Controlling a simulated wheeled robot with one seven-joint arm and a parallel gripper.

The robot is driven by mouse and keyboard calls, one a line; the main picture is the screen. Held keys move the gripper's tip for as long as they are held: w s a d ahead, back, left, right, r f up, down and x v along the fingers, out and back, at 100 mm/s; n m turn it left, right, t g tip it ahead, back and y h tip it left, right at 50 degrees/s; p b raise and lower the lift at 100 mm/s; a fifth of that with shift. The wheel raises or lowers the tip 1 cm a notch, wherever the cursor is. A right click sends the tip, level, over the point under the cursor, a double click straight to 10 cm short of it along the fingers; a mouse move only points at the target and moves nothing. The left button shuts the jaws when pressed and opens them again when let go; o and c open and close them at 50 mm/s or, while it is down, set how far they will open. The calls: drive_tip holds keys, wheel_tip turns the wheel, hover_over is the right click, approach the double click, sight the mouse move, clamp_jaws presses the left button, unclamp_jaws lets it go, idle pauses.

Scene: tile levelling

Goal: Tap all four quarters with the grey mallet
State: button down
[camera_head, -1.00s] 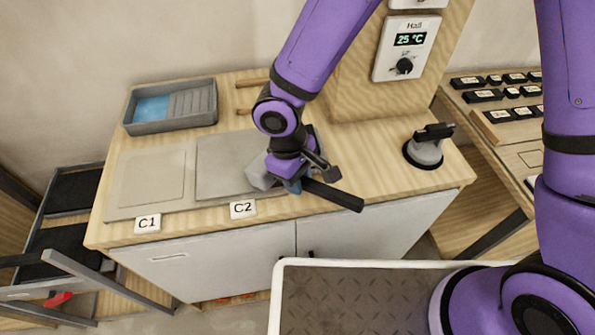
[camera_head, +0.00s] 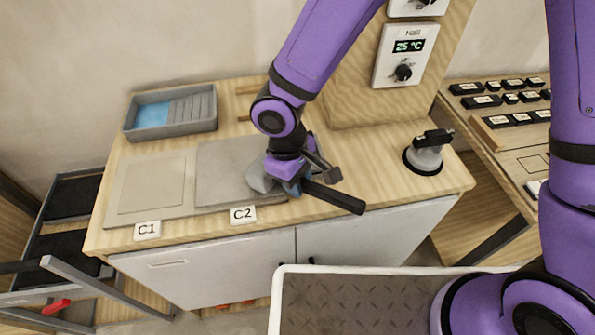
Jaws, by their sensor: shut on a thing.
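My gripper (camera_head: 292,186) is shut on the grey mallet, whose black handle (camera_head: 335,197) sticks out to the lower right. The mallet's grey head (camera_head: 260,178) is at the right part of the tile at C2 (camera_head: 225,165); whether it touches the tile I cannot tell. The C2 tile is a flat grey square, its right part hidden by my gripper and the mallet. A paler square tile (camera_head: 150,183) lies at C1 to its left. White labels C1 (camera_head: 147,230) and C2 (camera_head: 242,215) stand at the bench's front edge.
A grey tray (camera_head: 190,122) with blue water stands at the back left of the bench. A suction lifter (camera_head: 426,155) stands at the right. A wooden post with a thermostat (camera_head: 404,52) rises behind. The bench is clear between the gripper and the lifter.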

wheel_tip(320, 180, down, 2)
drive_tip(key=shift+f, duration=0.2)
drive_tip(key=shift+r, duration=2.8)
drive_tip(key=shift+w, duration=0.1)
